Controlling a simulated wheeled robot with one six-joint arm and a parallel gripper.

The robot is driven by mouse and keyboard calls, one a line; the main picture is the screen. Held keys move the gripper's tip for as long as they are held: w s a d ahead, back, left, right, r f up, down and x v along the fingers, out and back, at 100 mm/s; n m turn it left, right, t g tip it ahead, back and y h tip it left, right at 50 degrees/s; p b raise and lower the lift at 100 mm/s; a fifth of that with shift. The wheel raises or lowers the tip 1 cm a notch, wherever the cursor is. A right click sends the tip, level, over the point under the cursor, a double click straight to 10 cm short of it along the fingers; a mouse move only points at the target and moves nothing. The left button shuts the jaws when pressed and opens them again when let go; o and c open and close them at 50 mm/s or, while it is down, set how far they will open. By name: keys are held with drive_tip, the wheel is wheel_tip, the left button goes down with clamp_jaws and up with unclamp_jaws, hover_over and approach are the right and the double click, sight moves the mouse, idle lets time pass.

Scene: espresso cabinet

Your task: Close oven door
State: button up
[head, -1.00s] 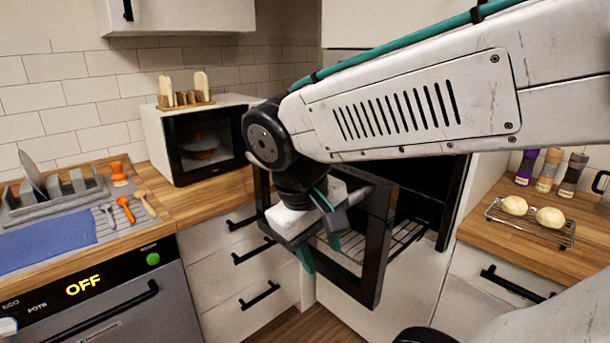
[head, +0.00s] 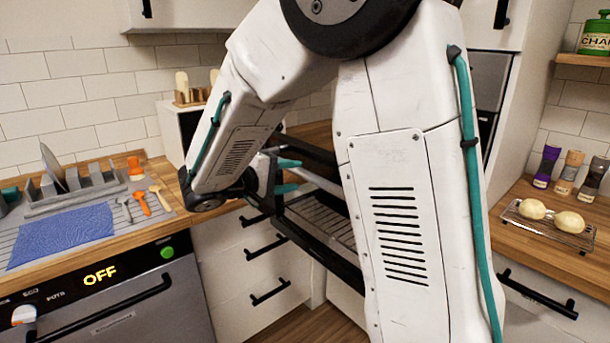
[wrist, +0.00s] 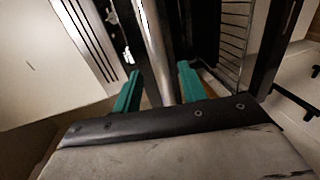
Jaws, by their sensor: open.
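The oven door (head: 318,256) shows in the head view as a black frame standing out from the cabinet, open. A wire rack (head: 328,218) shows beside it; my arm hides much of the oven. My gripper (head: 287,176) is open at the door's left side, its teal fingers pointing right. In the wrist view the two teal fingers of my gripper (wrist: 160,90) are spread apart. A pale metal bar (wrist: 155,50), which looks like the door handle, runs between them. I cannot tell whether they touch it.
Drawers with black handles (head: 270,292) are left of the oven. A dishwasher (head: 110,305) reading OFF is farther left. A toaster oven (head: 172,130) stands on the back counter. Buns on a rack (head: 548,224) and spice jars (head: 563,175) are on the right counter.

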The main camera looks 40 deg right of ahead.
sight(301, 174)
drive_tip(key=d, duration=0.2)
drive_tip(key=d+f, duration=0.1)
drive_tip(key=d, duration=0.1)
drive_tip(key=shift+d, duration=0.4)
drive_tip(key=shift+c, duration=0.3)
clamp_jaws()
drive_tip(key=shift+w+d, duration=0.1)
drive_tip(key=shift+d, duration=0.05)
